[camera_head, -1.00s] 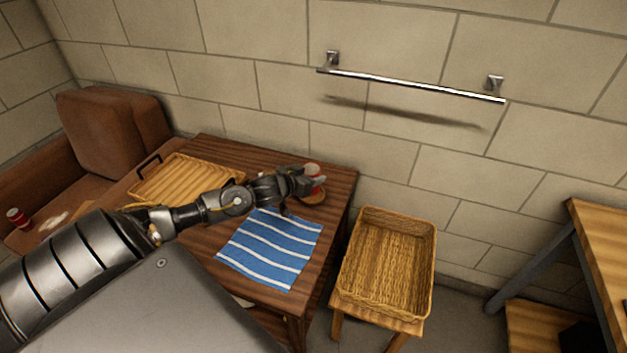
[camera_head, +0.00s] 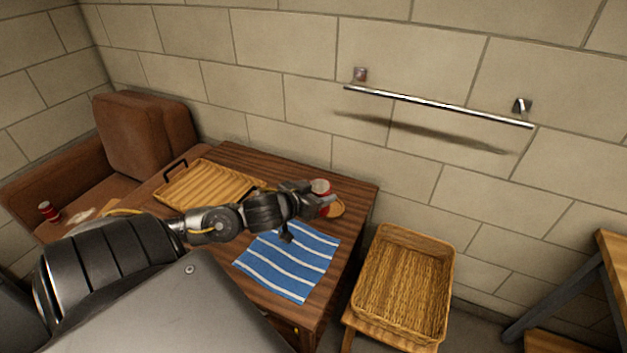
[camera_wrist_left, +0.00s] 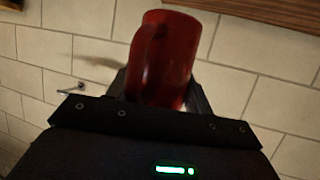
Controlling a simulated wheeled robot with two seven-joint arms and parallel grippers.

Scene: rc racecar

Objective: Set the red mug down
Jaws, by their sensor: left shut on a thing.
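The red mug (camera_head: 321,186) is at the end of my left arm, over the far right part of the dark wooden table (camera_head: 300,168). My left gripper (camera_head: 316,196) is shut on it. In the left wrist view the mug (camera_wrist_left: 172,60) stands between the fingers, with its handle toward the left. A round wooden coaster (camera_head: 338,209) lies on the table just right of the mug, partly hidden by the gripper. I cannot tell how high the mug is above the table. My right gripper is not in view.
A blue striped cloth (camera_head: 290,262) lies in front of the gripper. A wooden tray (camera_head: 200,186) with dark handles is at the back left. A wicker basket (camera_head: 402,285) stands right of the table. A red can (camera_head: 47,210) is by the brown armchair (camera_head: 145,135). A towel bar (camera_head: 440,107) is on the wall.

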